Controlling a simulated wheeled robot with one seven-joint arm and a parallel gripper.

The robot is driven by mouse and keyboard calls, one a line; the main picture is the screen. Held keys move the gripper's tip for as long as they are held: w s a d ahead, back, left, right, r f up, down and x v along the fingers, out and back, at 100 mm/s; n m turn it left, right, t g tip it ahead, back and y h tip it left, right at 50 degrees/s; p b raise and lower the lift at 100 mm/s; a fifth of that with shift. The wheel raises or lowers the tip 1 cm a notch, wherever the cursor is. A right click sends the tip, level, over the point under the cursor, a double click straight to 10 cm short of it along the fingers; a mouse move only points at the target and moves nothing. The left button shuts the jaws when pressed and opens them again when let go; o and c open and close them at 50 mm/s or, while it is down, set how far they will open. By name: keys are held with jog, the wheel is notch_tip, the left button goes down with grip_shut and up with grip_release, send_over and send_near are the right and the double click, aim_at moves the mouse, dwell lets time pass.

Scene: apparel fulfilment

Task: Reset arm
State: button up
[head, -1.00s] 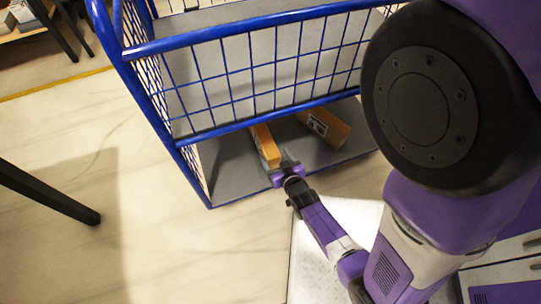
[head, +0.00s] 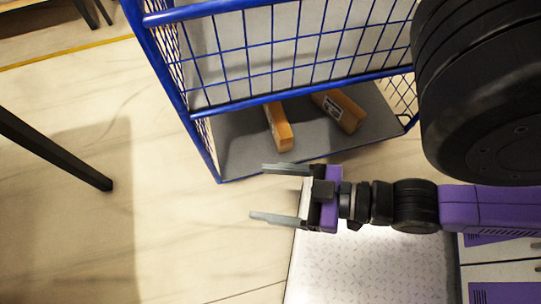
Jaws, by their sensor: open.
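My gripper (head: 264,192) is open and empty in the head view, with its two grey fingers pointing left. It is above the floor, just in front of the blue cart's (head: 262,102) lower shelf. My purple and black arm stretches from the right side to it. Two orange boxes lie on the grey lower shelf: a left box (head: 279,128) close to the shelf's front edge and a right box (head: 341,112) with a label, both lying at a slant. The gripper is apart from both boxes.
The cart's blue wire side and rails stand over the shelf. A dark bar (head: 55,150) reaches in from the left edge. A yellow line (head: 60,55) crosses the floor behind. The pale floor (head: 180,230) left of my gripper is clear.

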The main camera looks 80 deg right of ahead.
jog(key=shift+r, duration=0.2)
notch_tip(320, 180, up, 23)
jog(key=p, duration=2.3)
jog(key=shift+r+p, duration=0.15)
jog(key=shift+p, duration=0.15)
